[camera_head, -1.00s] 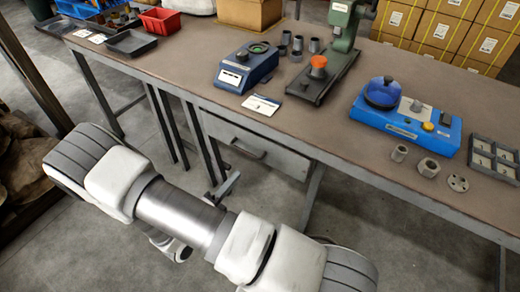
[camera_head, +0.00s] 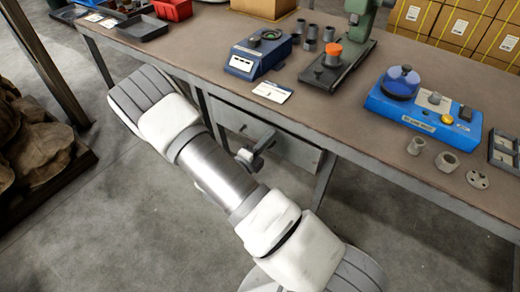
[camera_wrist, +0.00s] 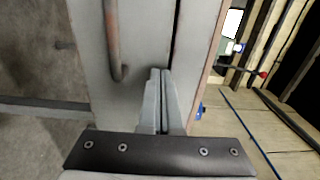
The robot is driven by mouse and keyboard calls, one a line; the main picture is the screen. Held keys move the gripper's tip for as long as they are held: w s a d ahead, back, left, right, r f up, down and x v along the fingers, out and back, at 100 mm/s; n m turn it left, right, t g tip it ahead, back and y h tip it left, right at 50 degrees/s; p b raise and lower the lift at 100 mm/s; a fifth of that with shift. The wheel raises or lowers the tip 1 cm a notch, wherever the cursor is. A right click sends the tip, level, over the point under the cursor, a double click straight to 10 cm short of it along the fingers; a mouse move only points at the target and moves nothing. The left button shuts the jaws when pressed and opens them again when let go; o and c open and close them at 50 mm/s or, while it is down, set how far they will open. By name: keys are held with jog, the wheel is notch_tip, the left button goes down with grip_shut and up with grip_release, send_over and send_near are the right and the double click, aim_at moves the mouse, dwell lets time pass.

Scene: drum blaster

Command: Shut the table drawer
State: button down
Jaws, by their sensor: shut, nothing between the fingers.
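The grey table drawer (camera_head: 296,152) sits under the brown top of the workbench (camera_head: 330,112), right of a table leg. My arm hides part of its front in the head view. In the wrist view, the pale drawer front (camera_wrist: 88,62) fills the middle, with its bar handle (camera_wrist: 114,45) left of my fingers. A dark gap runs along its right edge. How far the drawer stands out is hard to tell. My gripper (camera_head: 268,139) is at the drawer front near the handle. In the wrist view, its fingers (camera_wrist: 160,72) are together and empty, pointing at the front; contact is unclear.
On the bench stand a blue scale (camera_head: 258,54), a green press (camera_head: 352,40), a blue machine (camera_head: 420,108) and loose metal parts. A paper card (camera_head: 271,92) lies near the front edge. Brown sacks (camera_head: 30,145) are at the left. The floor before the bench is clear.

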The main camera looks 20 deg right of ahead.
jog(key=shift+w+d, duration=0.25)
jog(key=shift+d, duration=0.1)
jog(key=shift+w+d+r+p, duration=0.15)
jog(key=shift+d+p, duration=0.1)
jog(key=shift+p, duration=0.05)
jog(key=shift+w+d+p, duration=0.3)
jog(key=shift+w+d, duration=0.15)
jog(key=shift+d, duration=0.15)
jog(key=shift+a, duration=0.1)
